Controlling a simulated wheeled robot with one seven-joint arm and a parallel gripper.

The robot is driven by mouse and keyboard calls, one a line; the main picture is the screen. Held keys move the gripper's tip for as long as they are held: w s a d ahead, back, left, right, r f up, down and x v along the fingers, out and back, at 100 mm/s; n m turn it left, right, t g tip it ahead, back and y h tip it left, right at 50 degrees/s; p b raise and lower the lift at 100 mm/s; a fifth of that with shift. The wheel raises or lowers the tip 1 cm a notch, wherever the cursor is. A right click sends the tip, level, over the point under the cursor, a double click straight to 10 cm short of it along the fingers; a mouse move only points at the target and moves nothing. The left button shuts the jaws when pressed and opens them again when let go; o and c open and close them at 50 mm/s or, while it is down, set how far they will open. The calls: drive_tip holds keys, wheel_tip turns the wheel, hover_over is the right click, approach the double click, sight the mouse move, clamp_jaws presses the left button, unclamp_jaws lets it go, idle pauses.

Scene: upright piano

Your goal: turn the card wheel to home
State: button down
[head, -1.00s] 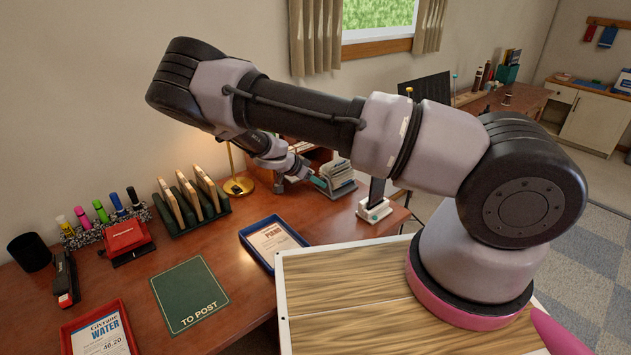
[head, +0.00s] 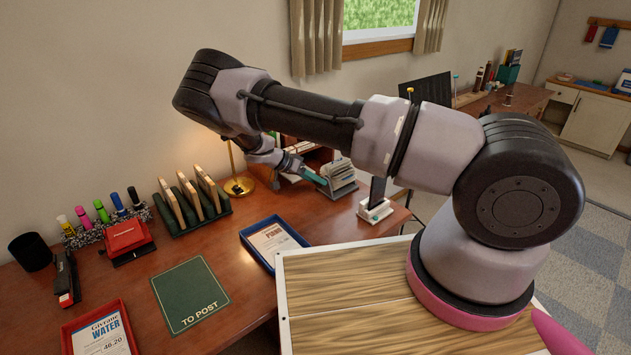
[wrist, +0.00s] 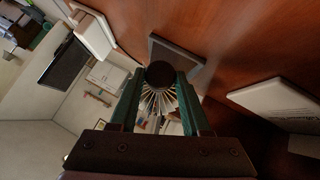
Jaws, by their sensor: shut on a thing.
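The card wheel (head: 341,173) stands at the back right of the brown desk, its pale cards fanned out. In the wrist view its cards (wrist: 158,106) spread below a round dark knob (wrist: 160,73). My gripper (wrist: 161,78) has its two teal fingers shut on this knob, one on each side. In the head view my gripper (head: 318,181) reaches the card wheel's left side. The knob is too small to make out there, and the wheel's exact turn cannot be read. The wheel's grey base (wrist: 178,55) shows beyond the knob in the wrist view.
A white stand with a dark upright slab (head: 375,210) is close to the right of the wheel. A brass lamp (head: 238,185) and a green rack (head: 192,207) stand to the left. A blue tray (head: 272,242) lies in front.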

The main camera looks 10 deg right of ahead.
drive_tip(key=shift+w+n+g, duration=0.15)
drive_tip(key=shift+n+g, duration=0.15)
drive_tip(key=shift+g, duration=0.1)
drive_tip(key=shift+a+h, duration=0.1)
drive_tip(key=shift+h, duration=0.2)
drive_tip(key=shift+c, duration=2)
unclamp_jaws()
drive_tip(key=v, duration=1)
drive_tip(key=shift+a+r, duration=0.25)
drive_tip(key=shift+a, duration=0.05)
